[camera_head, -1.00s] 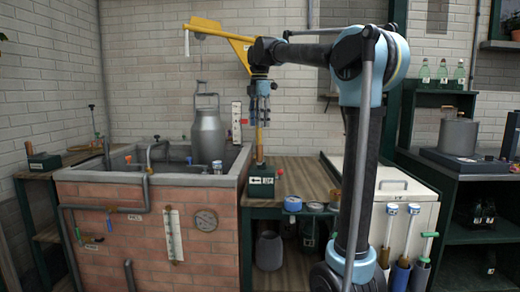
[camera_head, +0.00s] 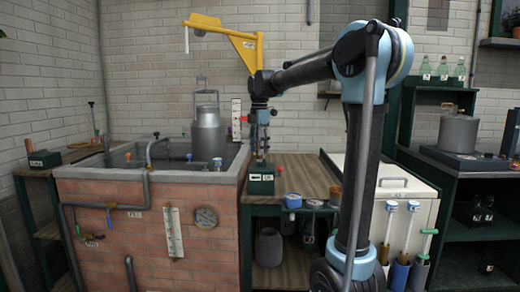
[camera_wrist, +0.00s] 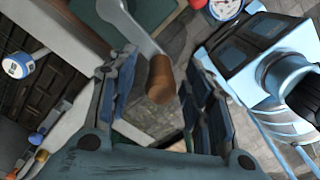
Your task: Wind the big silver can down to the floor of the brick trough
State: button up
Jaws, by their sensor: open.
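The big silver can (camera_head: 208,135) stands upright at the brick trough (camera_head: 150,230), below the yellow crane (camera_head: 222,28). Its lower end is partly behind the trough's front rim, so I cannot tell how far it is above the floor. A green box (camera_head: 262,180) stands on the wooden bench right of the trough. My gripper (camera_head: 260,148) is above this box, pointing down. In the wrist view, a grey metal crank (camera_wrist: 133,28) with a wooden grip (camera_wrist: 160,80) reaches between my open fingers. The fingers stand apart on both sides of the grip, with visible gaps.
A white marked scale (camera_head: 237,120) stands beside the can. Pipes (camera_head: 165,145) run along the trough's rim. A blue-topped jar (camera_head: 293,201) sits on the bench's front edge, and a white chest (camera_head: 395,190) stands to the right.

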grip_shut()
jog(key=w+d, duration=0.9)
jog(key=w, duration=0.1)
jog(key=shift+w, duration=0.4)
jog(key=c, duration=0.6)
grip_release()
